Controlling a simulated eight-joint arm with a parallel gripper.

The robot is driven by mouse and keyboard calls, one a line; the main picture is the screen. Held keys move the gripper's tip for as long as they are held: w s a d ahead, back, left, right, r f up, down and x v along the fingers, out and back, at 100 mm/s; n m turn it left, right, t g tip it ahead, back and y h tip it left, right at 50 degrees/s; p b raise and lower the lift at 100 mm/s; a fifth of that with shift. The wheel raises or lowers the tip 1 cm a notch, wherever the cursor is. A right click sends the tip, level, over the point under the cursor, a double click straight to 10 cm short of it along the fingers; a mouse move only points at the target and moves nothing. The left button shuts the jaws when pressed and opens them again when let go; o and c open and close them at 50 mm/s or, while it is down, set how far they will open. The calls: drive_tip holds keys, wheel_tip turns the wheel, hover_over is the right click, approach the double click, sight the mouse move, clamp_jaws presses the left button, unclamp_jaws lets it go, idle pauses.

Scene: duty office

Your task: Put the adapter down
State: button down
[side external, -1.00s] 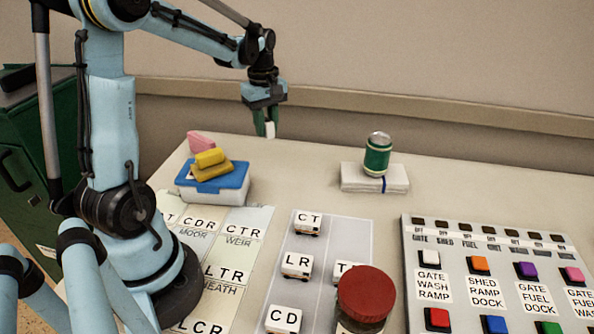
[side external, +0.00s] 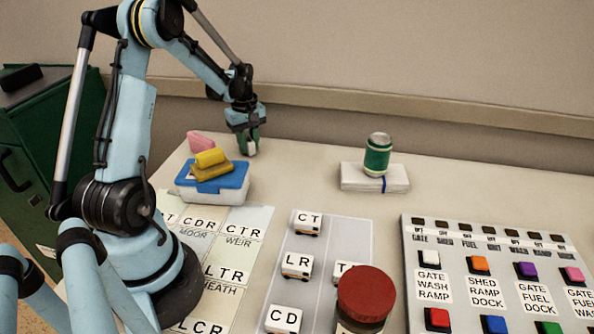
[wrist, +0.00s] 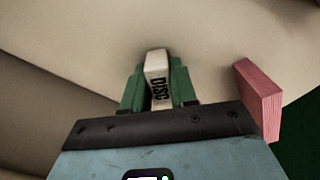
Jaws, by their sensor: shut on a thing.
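My gripper (side external: 249,145) is at the back left of the table, just behind and right of the blue-lidded box. Its green fingers are shut on a small white adapter (wrist: 157,75), which carries dark lettering reading "DISC" in the wrist view. The adapter (side external: 251,150) shows as a small pale piece between the fingertips in the side view. It is low, close to the table top; I cannot tell whether it touches.
A blue-lidded box (side external: 213,191) with yellow blocks (side external: 210,158) on top stands near my gripper. A pink block (wrist: 262,98) is close beside it. A green can (side external: 378,155) stands on a white stack (side external: 374,180). The table between is clear.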

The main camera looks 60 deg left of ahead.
sight(249, 140)
drive_tip(key=shift+f, duration=0.1)
drive_tip(key=c, duration=0.9)
unclamp_jaws()
wheel_tip(249, 140, up, 12)
drive_tip(key=w+d+r+m+t+y, duration=0.1)
drive_tip(key=d+r+m+t, duration=0.25)
drive_tip(key=d+m, duration=0.8)
drive_tip(key=s+d+m+t, duration=0.1)
drive_tip(key=d+m, duration=0.1)
drive_tip(key=d, duration=0.4)
drive_tip(key=s+d+f+m+t, duration=0.1)
drive_tip(key=s+d+m, duration=0.1)
drive_tip(key=d, duration=0.4)
drive_tip(key=s+d+f+m+t+h, duration=0.1)
drive_tip(key=d+m, duration=0.1)
drive_tip(key=d, duration=0.4)
drive_tip(key=shift+s+d+m+t, duration=0.15)
drive_tip(key=shift+s+m+t, duration=0.1)
drive_tip(key=shift+s+t, duration=0.1)
